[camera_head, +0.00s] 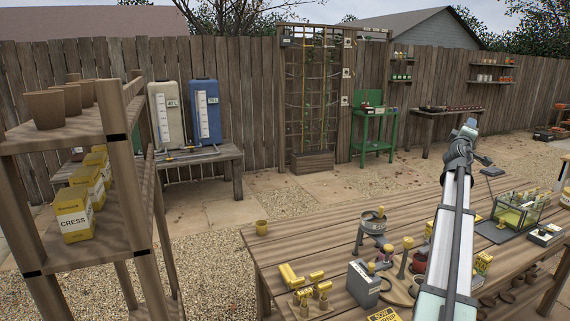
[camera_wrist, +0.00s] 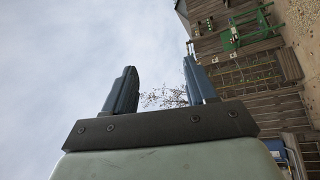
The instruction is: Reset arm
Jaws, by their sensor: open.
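My gripper (camera_wrist: 160,78) shows in the wrist view with its two blue-grey fingers spread apart. Nothing is between them but sky and some thin branches behind. In the head view my arm rises from the lower right over the wooden table (camera_head: 277,255). My gripper cannot be made out clearly there. The wrist view is tilted on its side, with the fence and a green bench (camera_wrist: 248,27) along its right.
A wooden shelf (camera_head: 60,142) with cress packets and pots stands at left. The air above the table is open.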

